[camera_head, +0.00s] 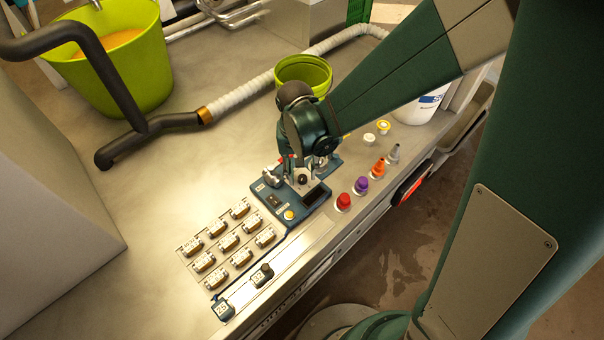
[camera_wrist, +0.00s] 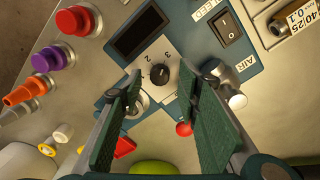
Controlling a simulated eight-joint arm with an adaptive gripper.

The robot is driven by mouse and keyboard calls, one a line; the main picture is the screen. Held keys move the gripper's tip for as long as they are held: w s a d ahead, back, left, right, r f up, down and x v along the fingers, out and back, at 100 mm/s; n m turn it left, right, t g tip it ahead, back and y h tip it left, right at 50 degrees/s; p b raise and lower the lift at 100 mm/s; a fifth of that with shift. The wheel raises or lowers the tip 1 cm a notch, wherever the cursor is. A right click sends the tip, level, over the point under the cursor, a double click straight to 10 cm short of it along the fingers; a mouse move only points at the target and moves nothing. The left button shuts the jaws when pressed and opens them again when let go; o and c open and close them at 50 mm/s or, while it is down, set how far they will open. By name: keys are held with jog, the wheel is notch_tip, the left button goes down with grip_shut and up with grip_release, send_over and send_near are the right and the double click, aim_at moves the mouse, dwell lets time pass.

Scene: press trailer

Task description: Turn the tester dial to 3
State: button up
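The tester (camera_head: 273,208) is a dark blue box on the bench in the head view. Its black round dial (camera_wrist: 160,75) sits on a white numbered plate in the wrist view, beside a dark display (camera_wrist: 137,31). A 3 and a 2 show on the plate; I cannot tell clearly where the dial points. My gripper (camera_wrist: 160,72) is open, with one green finger on each side of the dial in the picture. I see no contact with it. In the head view the dial (camera_head: 302,180) shows just below my gripper.
A black rocker switch (camera_wrist: 229,27), a silver AIR valve knob (camera_wrist: 236,99) and a small red knob (camera_wrist: 184,129) are close by. Red, purple and orange caps (camera_head: 361,186) line the bench edge. Several labelled parts (camera_head: 228,241) lie to the left. A green cup (camera_head: 303,70) stands behind.

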aim_at(300, 178)
notch_tip(300, 178, up, 10)
jog(key=shift+a+r, duration=0.2)
jog(key=shift+a, duration=0.1)
dwell(0.5)
dwell(0.5)
jog(key=s+d+r+t, duration=0.2)
jog(key=d+r, duration=0.3)
jog(key=d, duration=0.3)
jog(key=s+d+r+t+p, duration=0.1)
jog(key=s+d+r, duration=0.3)
jog(key=d, duration=0.4)
jog(key=s+d+r+t, duration=0.4)
jog(key=d+r, duration=0.2)
jog(key=d, duration=0.2)
jog(key=shift+r+m+y+p, duration=0.15)
jog(key=shift+m+y+p, duration=0.15)
jog(key=shift+s, duration=0.1)
dwell(3.2)
